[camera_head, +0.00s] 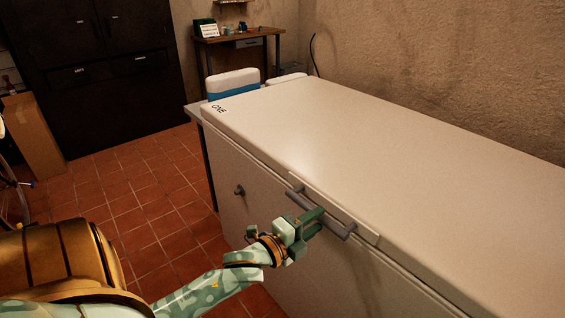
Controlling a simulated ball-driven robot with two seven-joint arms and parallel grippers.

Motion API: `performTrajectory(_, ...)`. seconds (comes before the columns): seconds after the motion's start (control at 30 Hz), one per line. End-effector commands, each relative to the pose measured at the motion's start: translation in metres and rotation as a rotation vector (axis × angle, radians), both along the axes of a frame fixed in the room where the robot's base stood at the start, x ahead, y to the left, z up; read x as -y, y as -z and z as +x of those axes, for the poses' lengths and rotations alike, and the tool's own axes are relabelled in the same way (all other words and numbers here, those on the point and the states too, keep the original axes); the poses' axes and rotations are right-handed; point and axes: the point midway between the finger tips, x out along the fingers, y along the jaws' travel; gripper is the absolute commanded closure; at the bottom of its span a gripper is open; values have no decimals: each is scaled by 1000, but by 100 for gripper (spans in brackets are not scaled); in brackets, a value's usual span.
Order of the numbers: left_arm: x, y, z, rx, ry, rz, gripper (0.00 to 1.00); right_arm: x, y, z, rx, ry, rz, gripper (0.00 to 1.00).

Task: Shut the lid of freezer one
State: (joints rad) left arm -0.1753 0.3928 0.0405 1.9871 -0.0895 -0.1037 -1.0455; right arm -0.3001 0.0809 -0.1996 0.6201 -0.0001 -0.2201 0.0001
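A long white chest freezer fills the right of the head view; its lid (330,140) carries the word ONE at the far left corner. The lid lies flat on the freezer body (225,165), and I see no gap along the front edge. A grey bar handle (340,228) sits on the lid's front edge. My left gripper (313,220) is at this handle, with its green fingers at the handle's left part. Whether the fingers are closed around the bar or only touch it I cannot tell. My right gripper is out of view.
A small grey knob (239,191) is on the freezer front. A white and blue box (232,83) stands behind the far end. A wooden table (240,40) and a dark cabinet (95,75) are at the back.

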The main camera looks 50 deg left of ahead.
Motion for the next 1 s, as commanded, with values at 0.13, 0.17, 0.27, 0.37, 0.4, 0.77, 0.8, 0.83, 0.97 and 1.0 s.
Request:
performTrajectory(0.13, -3, -3, -43, -4, -2, -2, 61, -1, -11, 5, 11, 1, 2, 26)
performTrajectory(0.17, -4, -3, -52, -4, -2, -2, 61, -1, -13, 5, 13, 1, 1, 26)
performTrajectory(0.27, -6, -2, -78, -4, -2, -2, 61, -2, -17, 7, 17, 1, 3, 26)
performTrajectory(0.37, -8, -2, -100, -3, -2, -2, 61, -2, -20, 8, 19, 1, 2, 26)
performTrajectory(0.4, -8, -2, -107, -4, -2, -1, 61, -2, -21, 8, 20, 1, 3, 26)
performTrajectory(0.77, -10, -1, -130, -1, 0, 0, 61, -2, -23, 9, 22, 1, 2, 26)
performTrajectory(0.8, -10, -1, -130, -1, 0, 0, 61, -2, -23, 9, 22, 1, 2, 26)
performTrajectory(0.83, -10, -1, -130, -1, 0, 0, 61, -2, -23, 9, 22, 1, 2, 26)
performTrajectory(0.97, -10, -1, -130, -1, 0, -1, 61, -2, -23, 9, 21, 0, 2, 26)
performTrajectory(1.0, -10, -1, -130, -1, 0, -1, 61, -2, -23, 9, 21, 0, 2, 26)
